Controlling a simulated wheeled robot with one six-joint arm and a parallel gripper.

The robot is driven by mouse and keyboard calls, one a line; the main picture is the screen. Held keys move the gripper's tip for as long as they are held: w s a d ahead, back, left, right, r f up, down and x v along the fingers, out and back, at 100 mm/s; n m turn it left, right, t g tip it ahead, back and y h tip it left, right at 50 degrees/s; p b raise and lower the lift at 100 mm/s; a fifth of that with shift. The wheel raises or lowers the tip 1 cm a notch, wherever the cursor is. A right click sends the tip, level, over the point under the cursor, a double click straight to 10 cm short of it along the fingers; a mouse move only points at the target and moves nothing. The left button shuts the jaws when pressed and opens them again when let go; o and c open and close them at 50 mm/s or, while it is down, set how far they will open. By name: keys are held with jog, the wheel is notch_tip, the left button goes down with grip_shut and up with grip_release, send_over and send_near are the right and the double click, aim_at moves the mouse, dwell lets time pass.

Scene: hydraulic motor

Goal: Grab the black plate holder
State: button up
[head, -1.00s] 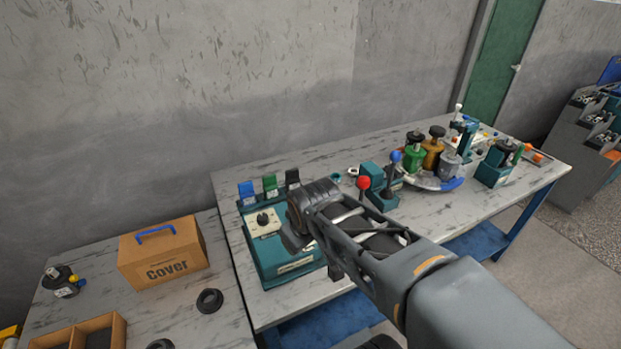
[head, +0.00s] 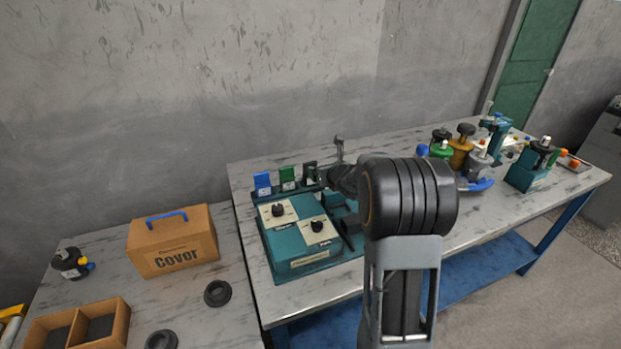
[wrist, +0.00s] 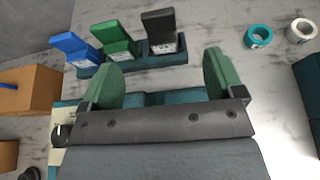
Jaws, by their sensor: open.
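The black plate holder (wrist: 159,32) stands upright at the right end of a teal rack (wrist: 172,58), beside a green holder (wrist: 117,38) and a blue holder (wrist: 75,48). In the head view the black holder (head: 309,171) is close to my wrist and partly hidden. My gripper (wrist: 160,74) is open and empty, with its two green-padded fingers apart. In the wrist view the black holder shows ahead of the gap between the fingers, not between them. My arm hides much of the gripper in the head view.
A teal control box with knobs (head: 299,238) sits in front of the rack. A teal ring (wrist: 258,36) and a white ring (wrist: 300,30) lie to its right. A cardboard Cover box (head: 173,246) stands on the left table. Several bottles and devices crowd the right end.

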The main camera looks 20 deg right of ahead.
aim_at(311, 163)
jog(key=p+x, duration=0.1)
jog(key=x, duration=0.6)
jog(key=shift+w+f, duration=0.15)
jog(key=shift+w, duration=0.15)
jog(key=shift+a+p+x, duration=0.2)
jog(key=shift+p+x, duration=0.9)
jog(key=shift+x, duration=1.45)
jog(key=shift+c, duration=0.3)
jog(key=c, duration=1.2)
